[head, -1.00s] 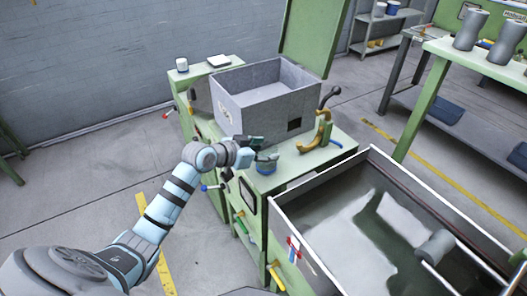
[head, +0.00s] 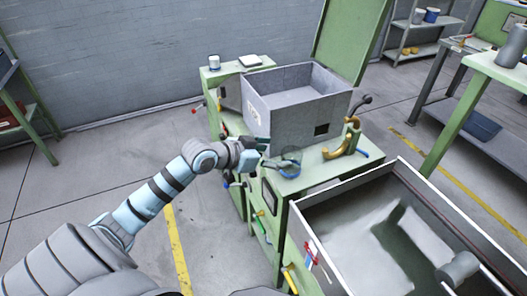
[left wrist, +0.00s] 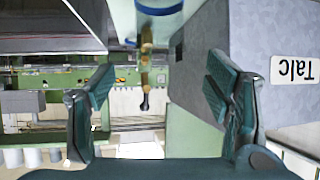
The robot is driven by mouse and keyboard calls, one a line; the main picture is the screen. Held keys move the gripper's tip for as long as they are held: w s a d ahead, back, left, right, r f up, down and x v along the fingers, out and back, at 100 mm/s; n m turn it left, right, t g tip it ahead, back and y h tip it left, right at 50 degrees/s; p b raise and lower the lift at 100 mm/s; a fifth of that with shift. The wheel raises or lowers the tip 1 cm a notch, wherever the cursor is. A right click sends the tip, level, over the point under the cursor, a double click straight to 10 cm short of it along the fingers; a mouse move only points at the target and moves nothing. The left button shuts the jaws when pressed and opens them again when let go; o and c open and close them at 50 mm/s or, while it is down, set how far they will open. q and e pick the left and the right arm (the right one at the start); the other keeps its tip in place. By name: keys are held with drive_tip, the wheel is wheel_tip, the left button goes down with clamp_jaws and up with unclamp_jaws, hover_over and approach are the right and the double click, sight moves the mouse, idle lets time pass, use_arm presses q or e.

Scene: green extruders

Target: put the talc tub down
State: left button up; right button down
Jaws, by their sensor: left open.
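Whether a finger touches the tub is unclear. My right gripper is not in view.
A yellow-brown bracket with a dark-knobbed lever (head: 348,140) is to the right. A large open metal trough (head: 335,195) lies in front.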

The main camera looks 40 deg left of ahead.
use_arm(q)
drive_tip(key=p+v, duration=0.1)
drive_tip(key=v, duration=0.4)
